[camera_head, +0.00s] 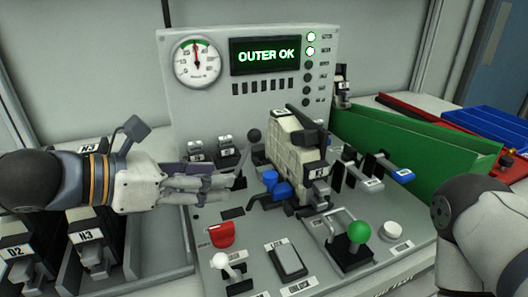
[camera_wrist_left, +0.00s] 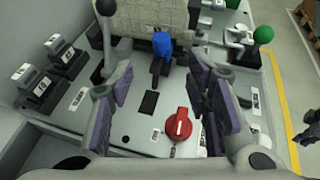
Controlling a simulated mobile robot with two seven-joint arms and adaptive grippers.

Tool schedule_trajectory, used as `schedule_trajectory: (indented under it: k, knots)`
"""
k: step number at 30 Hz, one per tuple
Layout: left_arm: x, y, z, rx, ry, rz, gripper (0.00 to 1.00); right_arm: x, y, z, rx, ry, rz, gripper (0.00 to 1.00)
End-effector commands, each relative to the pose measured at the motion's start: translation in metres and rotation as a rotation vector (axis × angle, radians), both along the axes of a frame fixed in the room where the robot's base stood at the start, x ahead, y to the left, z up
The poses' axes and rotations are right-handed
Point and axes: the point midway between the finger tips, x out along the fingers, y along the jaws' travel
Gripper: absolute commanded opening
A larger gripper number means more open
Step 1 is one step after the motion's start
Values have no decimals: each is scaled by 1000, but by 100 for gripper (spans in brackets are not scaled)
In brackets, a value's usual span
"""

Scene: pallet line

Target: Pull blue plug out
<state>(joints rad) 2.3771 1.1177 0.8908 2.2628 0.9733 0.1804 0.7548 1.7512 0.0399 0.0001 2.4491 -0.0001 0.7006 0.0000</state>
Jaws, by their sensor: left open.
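The blue plug (camera_head: 270,180) sits on the grey control panel (camera_head: 205,255), at the front left of a beige ribbed block (camera_head: 285,140). In the left wrist view the blue plug (camera_wrist_left: 162,45) shows upright beyond the fingertips, in front of the block. My left gripper (camera_head: 228,183) comes in from the left, just left of the plug and apart from it. In the left wrist view its two purple-padded fingers (camera_wrist_left: 160,95) are spread with nothing between them. Of my right arm only a link shows at the right edge.
A red knob (camera_head: 222,234), a white lever (camera_head: 220,262) and a green ball lever (camera_head: 358,232) stand on the panel's front. A black ball lever (camera_head: 254,136) rises near my left fingers. A gauge (camera_head: 197,62) and a display reading "OUTER OK" (camera_head: 265,56) stand behind. A green bin (camera_head: 415,145) lies right.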

Motion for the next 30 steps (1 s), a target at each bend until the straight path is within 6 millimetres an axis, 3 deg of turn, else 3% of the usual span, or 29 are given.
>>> schedule_trajectory:
  k: [5, 10, 18, 29, 30]
  knots:
    - [7, -9, -13, 2, 14, -3, 44, -13, 0, -11, 0, 46, 0, 0]
    - [30, -40, -37, 1, 22, -5, 44, -40, 0, -38, 0, 138, 2, 0]
    - [61, -81, -47, 2, 6, -2, 44, -50, 0, -50, -1, 171, 3, 0]
    - [67, -89, -47, 1, 1, 0, 44, -51, 0, -51, 0, 172, 4, 0]
    - [67, -89, -47, 1, 1, 0, 40, -51, 0, -51, 0, 172, 4, 0]
